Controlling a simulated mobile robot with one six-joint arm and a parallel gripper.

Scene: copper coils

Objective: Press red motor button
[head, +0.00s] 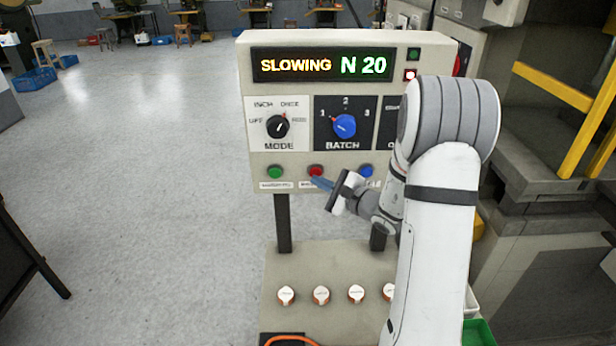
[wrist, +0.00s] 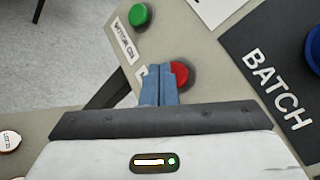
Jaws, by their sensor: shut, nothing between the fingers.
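The red motor button (head: 316,171) is on the lower row of the beige control panel (head: 345,58), between a green button (head: 275,172) and a blue button (head: 366,171). My gripper (head: 316,182) is shut and empty, with its blue fingertips at the lower edge of the red button. In the wrist view the shut fingertips (wrist: 159,70) overlap the left side of the red button (wrist: 181,75), and the green button (wrist: 139,15) is farther up. I cannot tell whether the tips touch the red button. The panel display (head: 321,65) reads "SLOWING N 20".
A black mode knob (head: 278,126) and a blue batch knob (head: 344,126) sit above the buttons. Machinery stands at right; the floor at left is open.

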